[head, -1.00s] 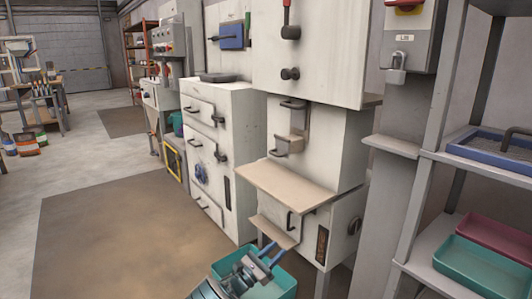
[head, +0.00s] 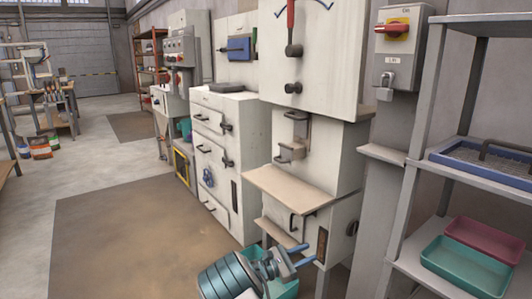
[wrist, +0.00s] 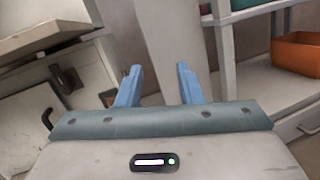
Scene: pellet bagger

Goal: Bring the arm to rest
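My gripper (head: 304,255) is low in the middle of the head view, in front of the white machine (head: 320,160). Its two blue fingers also show in the wrist view (wrist: 158,80). They stand apart with nothing between them, in front of a pale grey upright (wrist: 170,45). Part of my arm shows below the gripper in the head view. A teal bin (head: 286,290) is partly hidden behind and below my gripper.
A beige shelf (head: 287,189) juts from the machine above my gripper. A grey rack (head: 400,200) at right holds a teal tray (head: 465,268) and a red tray (head: 485,238). An orange bin (wrist: 298,52) shows in the wrist view.

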